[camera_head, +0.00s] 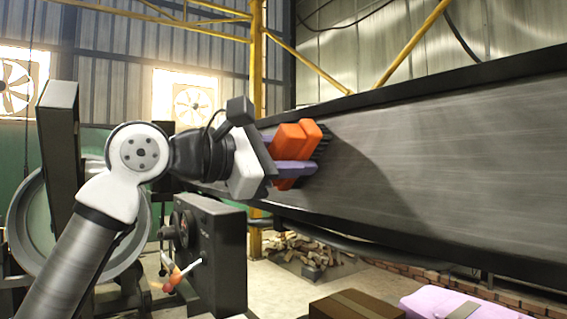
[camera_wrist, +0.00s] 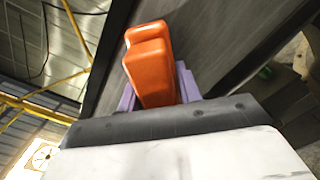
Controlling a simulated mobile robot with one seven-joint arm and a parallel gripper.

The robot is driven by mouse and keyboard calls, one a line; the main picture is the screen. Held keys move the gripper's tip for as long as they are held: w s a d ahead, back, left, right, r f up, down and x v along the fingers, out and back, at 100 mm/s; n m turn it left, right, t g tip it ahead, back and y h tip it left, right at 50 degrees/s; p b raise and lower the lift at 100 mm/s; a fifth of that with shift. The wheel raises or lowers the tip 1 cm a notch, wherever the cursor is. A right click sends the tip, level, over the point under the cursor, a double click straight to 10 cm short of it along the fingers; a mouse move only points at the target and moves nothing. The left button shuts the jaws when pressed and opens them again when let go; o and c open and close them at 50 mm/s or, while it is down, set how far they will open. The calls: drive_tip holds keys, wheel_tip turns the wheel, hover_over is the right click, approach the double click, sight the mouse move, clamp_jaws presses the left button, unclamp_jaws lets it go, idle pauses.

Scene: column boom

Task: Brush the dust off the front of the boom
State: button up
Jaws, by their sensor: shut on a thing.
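The boom (camera_head: 440,160) is a long grey metal beam with dark edges, running from the middle to the right in the head view. Its grey front also shows behind the brush in the wrist view (camera_wrist: 215,40). My gripper (camera_head: 283,150) is shut on an orange brush (camera_head: 296,135), with purple fingers beside the orange body. The brush's dark bristles face the left part of the boom's front and seem to touch it, though contact is hard to confirm. The orange body fills the middle of the wrist view (camera_wrist: 152,65). I cannot clearly make out dust on the boom.
Below the boom are a brown box (camera_head: 355,306) and a lilac case (camera_head: 460,304). A dark machine housing (camera_head: 215,255) stands below my arm. A yellow frame post (camera_head: 256,70) rises behind, and a wood pile (camera_head: 305,252) lies on the floor.

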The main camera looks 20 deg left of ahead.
sight(424, 154)
drive_tip(key=shift+s+d+b, duration=0.6)
drive_tip(key=shift+s+d, duration=0.35)
drive_tip(key=shift+d, duration=0.25)
drive_tip(key=shift+s+d+b, duration=0.55)
drive_tip(key=shift+s+d, duration=0.35)
drive_tip(key=shift+d, duration=0.3)
drive_tip(key=shift+s+d+b, duration=0.6)
drive_tip(key=shift+s+d, duration=0.35)
drive_tip(key=shift+d, duration=0.25)
drive_tip(key=shift+s+d+b, duration=0.35)
drive_tip(key=shift+s+d, duration=0.6)
drive_tip(key=shift+d, duration=0.25)
drive_tip(key=shift+s+d+b, duration=0.4)
drive_tip(key=shift+s+d, duration=0.5)
drive_tip(key=shift+d, duration=0.3)
drive_tip(key=shift+s+d+b, duration=0.35)
drive_tip(key=shift+s+d, duration=0.6)
drive_tip(key=shift+d, duration=0.25)
drive_tip(key=v, duration=0.6)
drive_tip(key=shift+p, duration=0.3)
drive_tip(key=shift+v, duration=1.5)
drive_tip(key=shift+a, duration=0.1)
